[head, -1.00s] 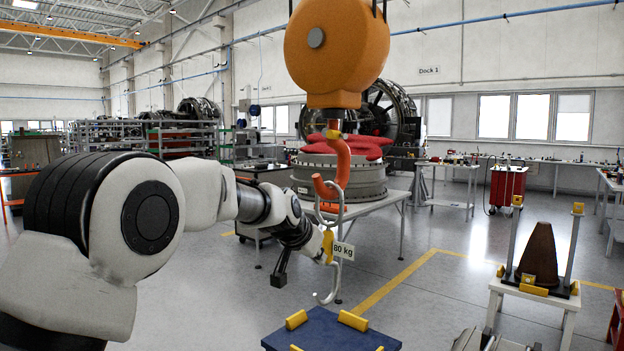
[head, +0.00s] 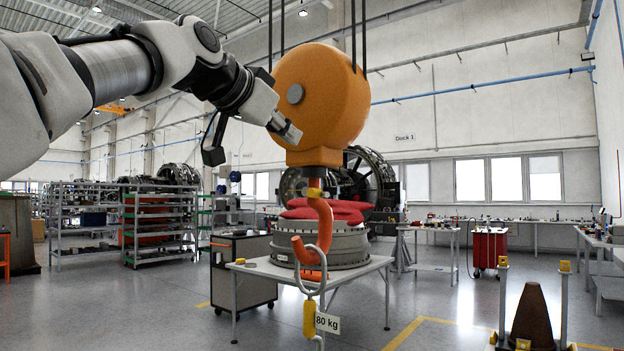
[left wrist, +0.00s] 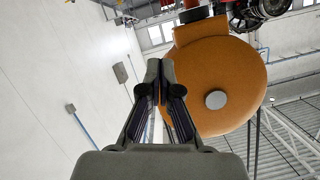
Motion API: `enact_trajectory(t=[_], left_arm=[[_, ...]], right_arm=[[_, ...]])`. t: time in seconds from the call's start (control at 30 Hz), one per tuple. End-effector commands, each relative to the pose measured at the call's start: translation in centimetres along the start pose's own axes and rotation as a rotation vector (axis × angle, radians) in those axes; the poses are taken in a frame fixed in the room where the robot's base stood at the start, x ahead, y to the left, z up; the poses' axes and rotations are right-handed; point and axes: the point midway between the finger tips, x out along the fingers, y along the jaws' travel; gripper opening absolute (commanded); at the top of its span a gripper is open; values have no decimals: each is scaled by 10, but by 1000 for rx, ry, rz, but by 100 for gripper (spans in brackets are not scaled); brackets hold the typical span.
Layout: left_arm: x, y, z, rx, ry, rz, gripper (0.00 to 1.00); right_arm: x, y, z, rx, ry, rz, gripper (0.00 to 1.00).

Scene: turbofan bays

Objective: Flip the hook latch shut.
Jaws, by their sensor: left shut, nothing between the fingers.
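The orange hoist body (head: 322,95) hangs from above, with the red-orange hook (head: 324,225) below it, its tip curling to the left. A small yellow piece at the top of the hook shank (head: 315,193) may be the latch; its position is too small to tell. A steel ring (head: 311,270) hangs in the hook's bowl. My left gripper (head: 291,134) is shut and empty, in front of or beside the lower left of the hoist body, above the hook. In the left wrist view the shut fingers (left wrist: 159,66) show beside the orange body (left wrist: 213,85). My right gripper is out of view.
A yellow-handled piece (head: 309,318) with an 80 kg tag (head: 328,323) hangs under the ring. A table (head: 245,268) with a grey engine casing (head: 345,248) stands behind the hook. A dark cone on a stand (head: 532,315) is at the lower right.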

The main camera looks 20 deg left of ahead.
Motion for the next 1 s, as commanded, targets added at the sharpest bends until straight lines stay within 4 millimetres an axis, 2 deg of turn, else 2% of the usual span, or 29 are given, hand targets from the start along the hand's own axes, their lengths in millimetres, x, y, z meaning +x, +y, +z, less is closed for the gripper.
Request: enact_trajectory(t=[0.17, 0.37, 0.43, 0.6, 0.7, 0.8, 1.0], left_arm=[[12, -2, -6, -1, -4, 3, 0], [46, -3, -10, -3, -8, 3, 0], [65, -1, -2, -1, -6, 1, 0], [102, -1, -2, -1, -4, 0, 0], [106, 0, 22, -4, -3, 0, 0], [109, 0, 33, -3, -2, 0, 0], [110, 0, 40, 0, -1, -1, 0]], right_arm=[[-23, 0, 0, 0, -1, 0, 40], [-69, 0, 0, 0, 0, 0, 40], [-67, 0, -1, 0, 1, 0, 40], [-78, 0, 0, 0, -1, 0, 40], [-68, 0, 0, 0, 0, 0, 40], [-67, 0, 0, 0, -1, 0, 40], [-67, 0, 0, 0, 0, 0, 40]])
